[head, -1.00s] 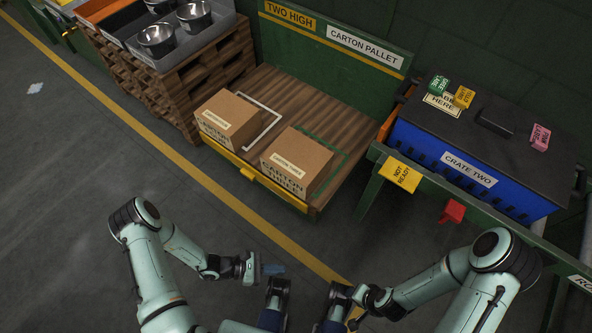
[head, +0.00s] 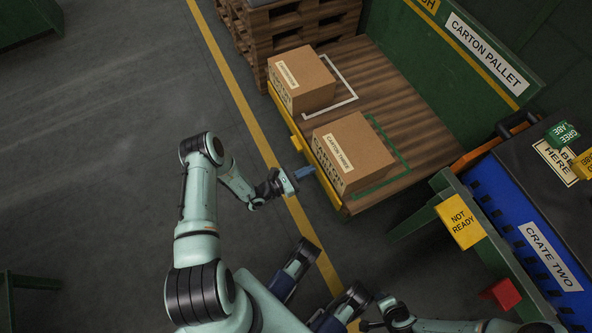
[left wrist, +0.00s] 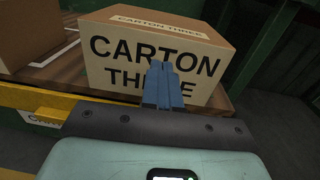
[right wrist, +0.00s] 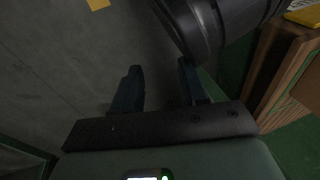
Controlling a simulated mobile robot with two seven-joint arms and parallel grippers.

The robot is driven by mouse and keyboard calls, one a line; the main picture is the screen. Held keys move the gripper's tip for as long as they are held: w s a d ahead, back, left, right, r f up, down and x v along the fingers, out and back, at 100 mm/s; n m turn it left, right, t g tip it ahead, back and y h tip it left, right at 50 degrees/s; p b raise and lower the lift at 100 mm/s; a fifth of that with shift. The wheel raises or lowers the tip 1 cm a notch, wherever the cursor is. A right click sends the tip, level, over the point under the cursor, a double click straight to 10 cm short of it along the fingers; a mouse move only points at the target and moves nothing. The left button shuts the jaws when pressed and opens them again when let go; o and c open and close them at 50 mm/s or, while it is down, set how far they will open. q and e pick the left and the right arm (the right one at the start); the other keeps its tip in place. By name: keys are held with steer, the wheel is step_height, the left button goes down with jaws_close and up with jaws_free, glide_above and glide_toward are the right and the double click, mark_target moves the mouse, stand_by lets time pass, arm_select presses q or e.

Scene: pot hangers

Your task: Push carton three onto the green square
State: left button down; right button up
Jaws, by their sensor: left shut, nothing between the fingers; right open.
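Carton three (head: 352,148) is a brown box with its name on the top and front, on the slatted pallet (head: 405,103). It also shows in the left wrist view (left wrist: 150,50). The green square (head: 403,160) is an outline on the pallet. It shows along the carton's back and right side; the carton hides the rest. My left gripper (head: 304,173) is shut and empty, its blue fingertips in front of the carton's labelled face. In the left wrist view they overlap the lettering; I cannot tell whether they touch. My right gripper (right wrist: 158,68) is open and empty over the floor.
Another carton (head: 303,82) stands to the left on the pallet, beside a white outline (head: 345,72). A yellow edge (head: 300,130) runs along the pallet's front. The bench with blue crate two (head: 520,240) is at right.

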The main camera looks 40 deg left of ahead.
mark_target(329, 161)
arm_select(q)
steer(key=b+x, duration=0.1)
steer(key=x, duration=0.4)
steer(key=shift+w+d, duration=0.15)
steer(key=shift+w, duration=0.15)
arm_select(e)
steer(key=shift+g, duration=0.6)
steer(key=s+f, duration=0.1)
steer(key=s, duration=0.1)
steer(key=s+f, duration=0.1)
steer(key=shift+d+f, duration=0.25)
steer(key=shift+f, duration=0.05)
